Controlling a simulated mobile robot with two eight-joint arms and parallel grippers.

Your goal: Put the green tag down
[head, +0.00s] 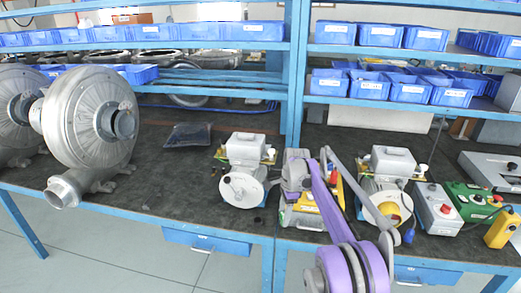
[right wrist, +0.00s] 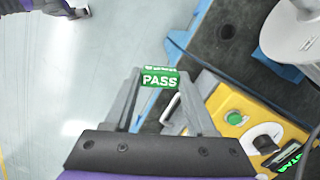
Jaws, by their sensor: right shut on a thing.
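In the right wrist view a green tag (right wrist: 160,79) with the white word PASS sits between the fingertips of my right gripper (right wrist: 158,84), which is shut on it. The tag is held up in the air near the blue bench edge. In the head view my right gripper (head: 292,190) is over the front of the bench, by the yellow-based unit (head: 300,217); the held tag cannot be made out there. Another green tag (right wrist: 290,160) shows on the yellow unit at the lower right of the wrist view. My left gripper cannot be identified.
A white-and-grey unit (head: 243,188) stands left of my gripper, a similar unit (head: 387,163) right. A grey box with a red button (head: 438,207) and a green box (head: 470,201) stand further right. Silver blowers (head: 90,117) fill the left. Dark bench top (head: 170,185) between is mostly clear.

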